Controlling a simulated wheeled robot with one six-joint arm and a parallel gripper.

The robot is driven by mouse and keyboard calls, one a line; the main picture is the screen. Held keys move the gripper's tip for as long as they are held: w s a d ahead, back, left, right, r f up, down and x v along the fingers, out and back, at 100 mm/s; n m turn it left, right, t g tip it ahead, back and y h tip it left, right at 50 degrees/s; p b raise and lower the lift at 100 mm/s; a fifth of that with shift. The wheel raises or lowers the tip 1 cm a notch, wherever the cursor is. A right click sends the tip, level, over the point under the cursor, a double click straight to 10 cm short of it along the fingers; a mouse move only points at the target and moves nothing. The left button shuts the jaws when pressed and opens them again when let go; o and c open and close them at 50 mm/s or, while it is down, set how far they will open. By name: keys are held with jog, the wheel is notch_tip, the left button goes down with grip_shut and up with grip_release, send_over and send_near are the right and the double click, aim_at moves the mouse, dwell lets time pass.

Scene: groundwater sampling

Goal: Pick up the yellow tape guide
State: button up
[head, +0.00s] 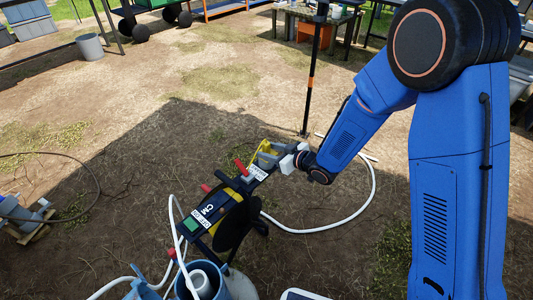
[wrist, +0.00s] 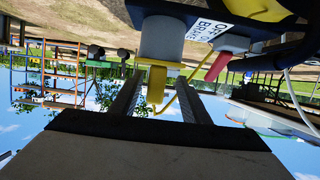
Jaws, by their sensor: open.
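The yellow tape guide (head: 264,149) sits at the upper end of the dark tape reel's frame (head: 205,213) in the head view. In the wrist view, which looks upside down, a yellow block with a thin yellow wire loop (wrist: 157,84) hangs off a grey housing (wrist: 160,42). My gripper (wrist: 160,90) is open, its two dark fingers reaching up on either side of the yellow block. I cannot tell whether either finger touches it. In the head view my gripper (head: 280,160) is at the guide, partly hidden by a pale wrist block.
A red lever (wrist: 218,66) is close to the right finger. A white hose (head: 335,224) curves over the ground around the reel. A blue-grey container (head: 237,284) stands in front of it, and a black pole (head: 310,90) behind. Open dirt lies left.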

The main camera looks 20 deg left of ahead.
jog(key=shift+w+x, duration=0.1)
jog(key=shift+x, duration=1.15)
jog(key=shift+w+x, duration=0.15)
jog(key=shift+x, duration=1.1)
jog(key=shift+r, duration=0.25)
grip_shut()
